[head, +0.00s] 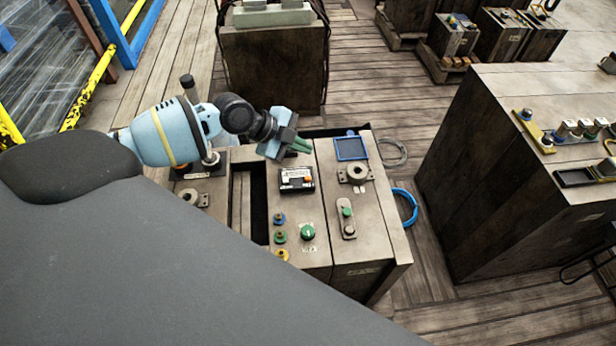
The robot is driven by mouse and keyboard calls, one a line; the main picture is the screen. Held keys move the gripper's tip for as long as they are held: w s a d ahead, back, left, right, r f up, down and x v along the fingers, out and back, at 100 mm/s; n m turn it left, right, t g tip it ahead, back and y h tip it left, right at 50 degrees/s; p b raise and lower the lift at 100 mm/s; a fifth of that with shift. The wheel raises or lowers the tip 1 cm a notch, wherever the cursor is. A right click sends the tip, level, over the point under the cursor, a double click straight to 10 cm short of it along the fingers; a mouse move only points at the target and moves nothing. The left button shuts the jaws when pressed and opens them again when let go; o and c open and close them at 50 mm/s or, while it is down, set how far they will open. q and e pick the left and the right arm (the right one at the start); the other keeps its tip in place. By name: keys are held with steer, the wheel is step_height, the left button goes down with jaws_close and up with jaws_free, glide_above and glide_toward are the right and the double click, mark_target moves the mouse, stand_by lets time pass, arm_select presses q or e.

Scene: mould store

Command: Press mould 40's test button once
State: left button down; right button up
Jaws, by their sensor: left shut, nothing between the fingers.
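A grey mould block (320,258) stands in the middle, its top carrying several fittings. A small green button (347,212) sits on an oblong metal plate on the right half of its top. A larger round green knob (308,232) is to the left of it. The labels are too small to read, so I cannot tell which block is mould 40 or which part is the test button. My left gripper (301,147), with green fingers, is shut and empty over the back of the block, apart from the button and knob. My right gripper is not in view.
A large block (500,170) stands right, another (275,60) behind. Coiled blue hose (407,208) lies beside the block.

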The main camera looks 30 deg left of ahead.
mark_target(308, 179)
arm_select(q)
steer(key=shift+f, duration=0.1)
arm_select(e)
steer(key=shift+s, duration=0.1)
